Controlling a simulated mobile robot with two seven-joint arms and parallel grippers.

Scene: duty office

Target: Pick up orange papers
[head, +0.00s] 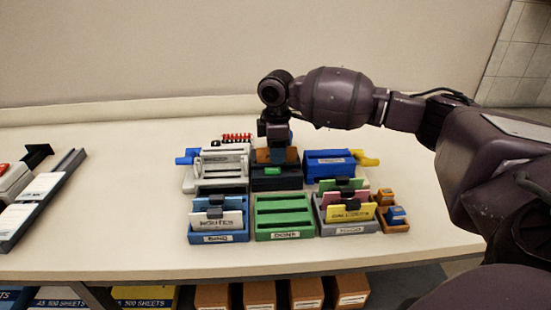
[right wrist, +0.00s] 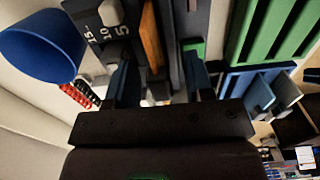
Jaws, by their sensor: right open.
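The orange papers (head: 263,156) stand upright in a black holder (head: 278,183) in the back middle of the desk set. They show as a thin orange strip (right wrist: 152,38) in the right wrist view. My right gripper (head: 277,146) points down over the papers and hides part of them. In the right wrist view its two fingers (right wrist: 160,80) are apart, with the orange strip beyond and between them. I cannot tell whether a finger touches the papers. My left gripper is not in view.
A green slotted rack (head: 284,217) stands in front of the black holder. Racks with white cards (head: 217,221) and yellow cards (head: 350,212) flank it. A grey punch (head: 218,160) is left of the holder and a blue one (head: 330,165) right. Bare desk (head: 120,220) lies further left.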

